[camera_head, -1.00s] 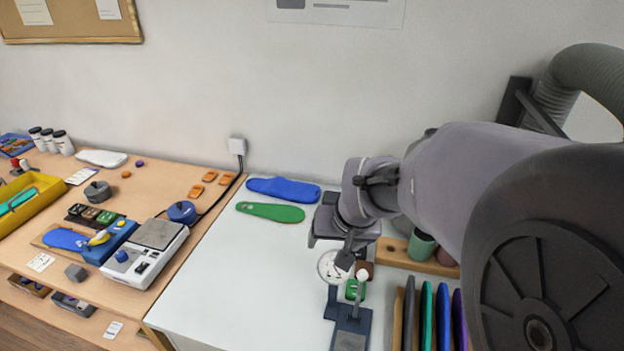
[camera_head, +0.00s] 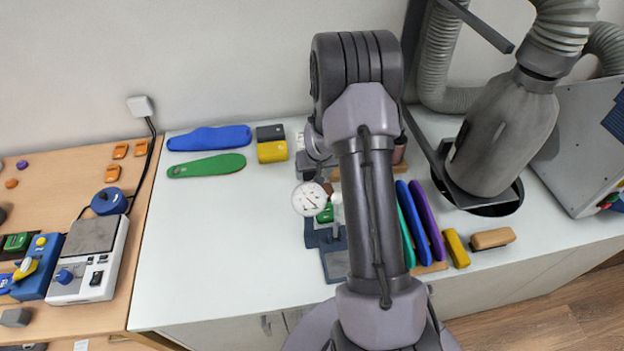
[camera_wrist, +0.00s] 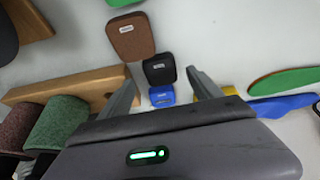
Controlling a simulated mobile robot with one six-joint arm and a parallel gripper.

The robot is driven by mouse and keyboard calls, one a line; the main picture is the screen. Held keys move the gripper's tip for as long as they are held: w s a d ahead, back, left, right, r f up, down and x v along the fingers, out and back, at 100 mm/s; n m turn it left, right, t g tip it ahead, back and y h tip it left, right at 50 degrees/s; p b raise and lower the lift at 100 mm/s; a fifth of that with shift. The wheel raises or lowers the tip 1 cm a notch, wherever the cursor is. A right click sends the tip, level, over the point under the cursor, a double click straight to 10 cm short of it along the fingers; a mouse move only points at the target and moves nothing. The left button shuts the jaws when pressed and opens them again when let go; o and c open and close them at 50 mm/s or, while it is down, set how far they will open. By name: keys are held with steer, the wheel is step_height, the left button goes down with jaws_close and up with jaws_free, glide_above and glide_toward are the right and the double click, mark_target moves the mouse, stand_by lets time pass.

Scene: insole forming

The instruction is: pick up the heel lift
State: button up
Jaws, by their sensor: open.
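Several small rounded pads that look like heel lifts lie on the white bench: a brown pad (camera_wrist: 131,36), a black pad (camera_wrist: 159,69) and a blue pad (camera_wrist: 162,95), each with a small label. A green pad (camera_wrist: 122,2) is cut off at the top edge. I cannot tell which one the task means. My gripper (camera_wrist: 160,73) is open and empty in the wrist view, its fingers either side of the black and blue pads; contact is not visible. In the head view a green pad (camera_head: 325,214) lies by the dial gauge (camera_head: 309,199); my arm hides the black and blue ones.
A wooden holder (camera_wrist: 65,84) with green and dark red rolls is left in the wrist view. A yellow block (camera_head: 272,152), a blue insole (camera_head: 209,138) and a green insole (camera_head: 206,166) lie at the back. The bench's left middle (camera_head: 220,240) is clear.

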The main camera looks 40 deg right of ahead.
mark_target(312, 177)
steer(key=x, duration=0.3)
steer(key=shift+w+f, duration=0.1)
steer(key=shift+f, duration=0.05)
steer(key=shift+c, duration=0.4)
jaws_close()
step_height(312, 177, up, 10)
steer(key=p, duration=0.3)
